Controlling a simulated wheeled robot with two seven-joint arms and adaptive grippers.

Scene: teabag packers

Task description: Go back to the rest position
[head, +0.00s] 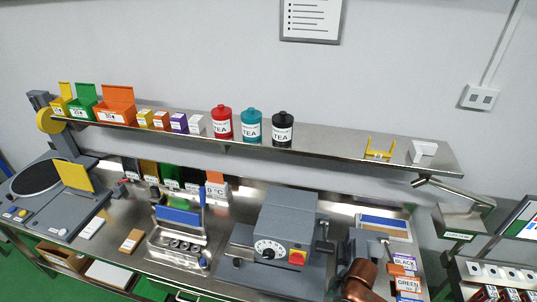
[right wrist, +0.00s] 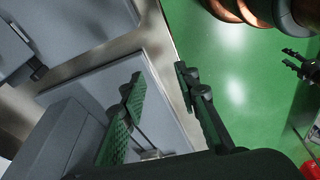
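My right gripper (right wrist: 160,85) shows in the right wrist view with its two dark, green-tinted padded fingers apart and nothing between them. Behind the fingers lie a grey surface and the green floor. A dark two-pronged shape (right wrist: 296,62) at the right edge of the right wrist view looks like my left gripper, with its prongs apart and nothing seen between them. Neither gripper's fingers show in the head view. A copper-coloured arm link of mine (head: 362,282) stands at the bottom, in front of the bench's right part.
The steel bench holds a grey dial machine (head: 284,232), a steel rack (head: 180,238) and a turntable unit (head: 50,190). Label cards (head: 406,284) sit near the copper link. Above runs a shelf (head: 335,140) with tea tins (head: 252,126) and boxes. Green floor (right wrist: 232,80) is open beside the right gripper.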

